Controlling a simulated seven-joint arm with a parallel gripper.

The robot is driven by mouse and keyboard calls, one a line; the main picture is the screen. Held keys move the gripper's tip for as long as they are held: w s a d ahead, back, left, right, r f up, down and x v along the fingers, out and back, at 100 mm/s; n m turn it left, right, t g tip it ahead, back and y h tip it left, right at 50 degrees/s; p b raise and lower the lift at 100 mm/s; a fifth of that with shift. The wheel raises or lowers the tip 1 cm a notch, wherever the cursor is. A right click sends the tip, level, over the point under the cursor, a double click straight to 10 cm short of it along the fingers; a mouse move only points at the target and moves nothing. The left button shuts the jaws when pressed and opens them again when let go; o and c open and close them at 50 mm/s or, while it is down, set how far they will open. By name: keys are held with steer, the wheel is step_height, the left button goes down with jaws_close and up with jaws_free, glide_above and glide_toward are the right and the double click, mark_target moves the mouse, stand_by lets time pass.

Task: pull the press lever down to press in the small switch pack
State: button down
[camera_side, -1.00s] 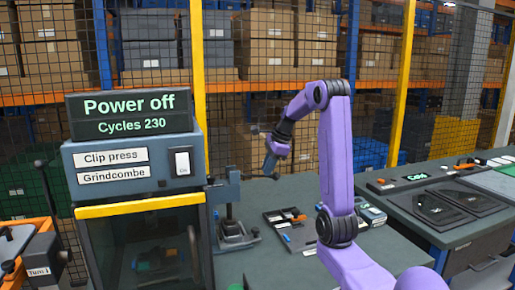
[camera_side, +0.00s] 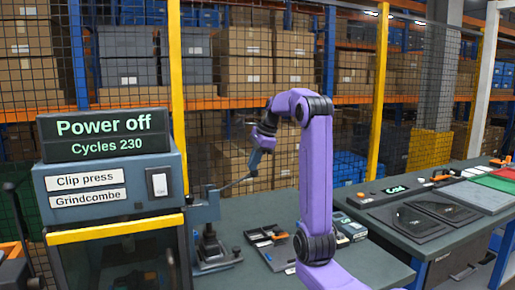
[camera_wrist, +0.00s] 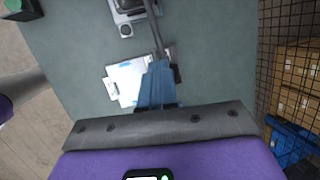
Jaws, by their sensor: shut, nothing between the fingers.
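The press (camera_side: 208,240) stands on the bench right of the clip press cabinet. Its lever (camera_side: 236,183) is a thin dark rod that slopes up to the right, its end close to my fingers. My gripper (camera_side: 254,168) points down there, shut with nothing between its blue fingers. In the wrist view the fingers (camera_wrist: 158,68) lie just left of the lever's dark end (camera_wrist: 176,73); I cannot tell if they touch. The press base (camera_wrist: 124,31) shows at the top of that view. The small switch pack cannot be made out.
The cabinet (camera_side: 110,185) carries a "Power off, Cycles 230" display (camera_side: 105,135). A tray of small parts (camera_side: 268,238) lies on the bench right of the press. Dark mats (camera_side: 430,218) lie on the right bench. A mesh fence (camera_side: 350,110) stands behind.

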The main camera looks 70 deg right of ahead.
steer(key=shift+w+v, duration=0.15)
steer(key=shift+v, duration=1.2)
steer(key=shift+w+v, duration=0.15)
steer(key=shift+v, duration=1.2)
steer(key=shift+a+r, duration=0.1)
steer(key=w+a+f+n+g+y, duration=0.1)
steer(key=a+f+n, duration=0.2)
steer(key=a+n, duration=0.85)
steer(key=a+f+n+g, duration=0.1)
steer(key=a+f+n, duration=0.4)
steer(key=a, duration=1.2)
steer(key=s+a+f+n+g, duration=0.1)
steer(key=s+a+f+n, duration=0.4)
steer(key=s+n, duration=0.4)
steer(key=s+a+f+n+g, duration=0.1)
steer(key=s+a+f+n, duration=0.5)
steer(key=n, duration=0.8)
steer(key=s, duration=0.3)
steer(key=shift+f+h, duration=0.15)
steer(key=shift+h, duration=0.15)
steer(key=shift+s, duration=0.1)
